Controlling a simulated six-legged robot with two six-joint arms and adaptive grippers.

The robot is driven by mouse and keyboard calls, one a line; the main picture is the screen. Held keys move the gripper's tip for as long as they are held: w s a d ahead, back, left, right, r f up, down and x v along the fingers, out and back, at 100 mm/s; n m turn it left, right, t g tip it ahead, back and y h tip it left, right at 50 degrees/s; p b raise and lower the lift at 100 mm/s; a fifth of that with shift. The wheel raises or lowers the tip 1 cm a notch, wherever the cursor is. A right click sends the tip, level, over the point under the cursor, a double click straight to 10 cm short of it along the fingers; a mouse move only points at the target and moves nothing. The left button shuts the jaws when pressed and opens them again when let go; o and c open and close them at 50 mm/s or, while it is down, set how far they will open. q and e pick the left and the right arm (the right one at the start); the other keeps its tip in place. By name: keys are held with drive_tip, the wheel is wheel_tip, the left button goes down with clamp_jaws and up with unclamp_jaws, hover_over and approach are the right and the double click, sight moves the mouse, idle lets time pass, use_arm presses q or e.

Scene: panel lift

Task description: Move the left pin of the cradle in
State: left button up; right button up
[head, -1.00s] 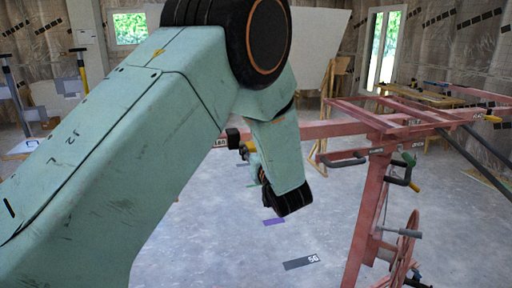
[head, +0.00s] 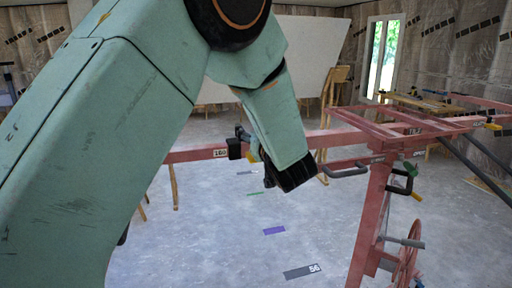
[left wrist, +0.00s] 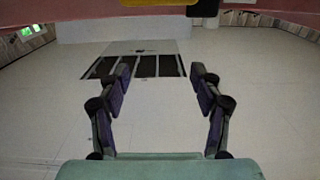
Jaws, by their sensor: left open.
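The cradle is a pink-red metal frame (head: 400,125) on a lift, with a long cross bar (head: 195,155) reaching left. A black block (head: 234,148) sits on the bar by a "160" label, with a small yellow part (head: 253,156) beside it, perhaps the left pin. My left arm's wrist hangs in front of the bar, and its gripper is mostly hidden there. In the left wrist view my left gripper (left wrist: 160,80) is open and empty. A yellow part (left wrist: 175,2) with a black piece (left wrist: 205,8) lies at the top edge, beyond the fingertips, against a pink bar (left wrist: 60,22).
The lift's post (head: 370,215) with its pink wheel (head: 405,255) stands to the right of my arm. A white board (head: 310,50) and a wooden bench (head: 420,103) stand behind.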

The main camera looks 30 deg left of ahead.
use_arm(q)
drive_tip(key=r, duration=0.2)
drive_tip(key=shift+s+d+r, duration=0.15)
drive_tip(key=shift+s+r, duration=0.1)
drive_tip(key=shift+r, duration=0.1)
drive_tip(key=shift+w+f, duration=0.1)
drive_tip(key=shift+w, duration=0.2)
drive_tip(key=shift+s, duration=0.25)
